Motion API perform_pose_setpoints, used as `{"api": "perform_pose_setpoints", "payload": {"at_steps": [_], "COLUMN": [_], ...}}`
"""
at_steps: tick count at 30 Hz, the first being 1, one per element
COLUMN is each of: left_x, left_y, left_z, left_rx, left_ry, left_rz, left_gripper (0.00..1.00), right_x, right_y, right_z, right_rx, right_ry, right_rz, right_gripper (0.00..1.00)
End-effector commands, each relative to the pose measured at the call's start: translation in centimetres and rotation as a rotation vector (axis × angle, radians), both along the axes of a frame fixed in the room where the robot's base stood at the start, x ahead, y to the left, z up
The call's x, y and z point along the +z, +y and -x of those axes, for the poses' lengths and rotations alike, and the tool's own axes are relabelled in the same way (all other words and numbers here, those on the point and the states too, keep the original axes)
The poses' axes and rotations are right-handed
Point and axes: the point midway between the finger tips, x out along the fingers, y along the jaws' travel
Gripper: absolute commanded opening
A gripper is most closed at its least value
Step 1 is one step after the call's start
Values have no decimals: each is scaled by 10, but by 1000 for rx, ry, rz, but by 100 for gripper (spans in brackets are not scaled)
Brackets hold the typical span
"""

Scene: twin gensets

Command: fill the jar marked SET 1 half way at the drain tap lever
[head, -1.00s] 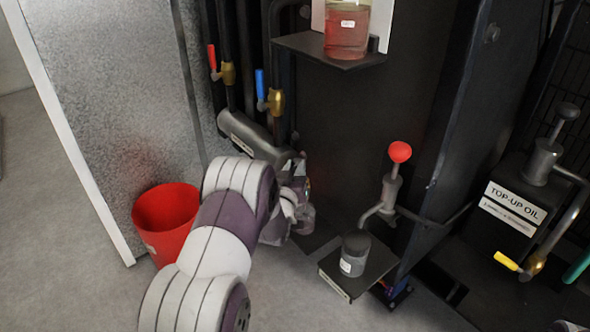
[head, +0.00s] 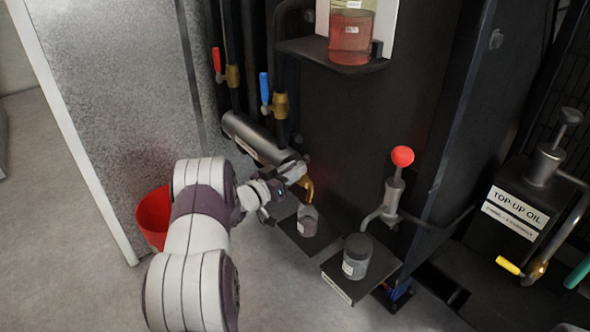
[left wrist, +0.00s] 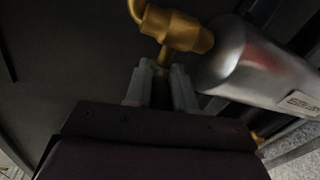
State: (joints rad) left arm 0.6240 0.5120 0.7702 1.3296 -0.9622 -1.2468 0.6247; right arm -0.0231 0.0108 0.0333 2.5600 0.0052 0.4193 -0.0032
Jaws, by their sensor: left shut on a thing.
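My left gripper (head: 294,174) is at the brass drain tap (head: 307,187) on the end of the grey cylinder (head: 262,140). In the left wrist view the fingers (left wrist: 160,86) are shut on the lever, just below the brass tap body (left wrist: 176,28). The fingers hide most of the lever. A clear jar (head: 307,221) stands upright on a dark plate under the spout, with dark reddish liquid low in it. Its marking cannot be read. My right gripper is not in view.
Another jar (head: 356,257) with a white label stands on a stand below a red-knobbed pump (head: 402,157). A red bucket (head: 153,218) is behind my left arm. A shelf (head: 335,58) holds a red-liquid vessel (head: 351,36). Red and blue valve levers are above the cylinder.

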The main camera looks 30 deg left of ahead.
Motion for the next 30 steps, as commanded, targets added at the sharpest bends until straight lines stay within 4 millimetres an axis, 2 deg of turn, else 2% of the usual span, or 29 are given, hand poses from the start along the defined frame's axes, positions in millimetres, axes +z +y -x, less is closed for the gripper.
{"api": "perform_pose_setpoints", "payload": {"at_steps": [10,25,26,27,30], "left_x": [0,0,0,0,0], "left_y": [4,4,4,5,4], "left_z": [-1,-2,-2,-2,-2], "left_rx": [-122,-139,-139,-139,-139], "left_ry": [0,-1,-1,-1,-1], "left_rz": [-1,0,0,0,0], "left_gripper": [0,0,34,47,50], "right_x": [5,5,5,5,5], "right_y": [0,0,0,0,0], "right_z": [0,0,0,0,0], "right_rx": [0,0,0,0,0], "right_ry": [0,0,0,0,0], "right_rz": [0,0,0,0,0], "right_gripper": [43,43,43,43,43]}}
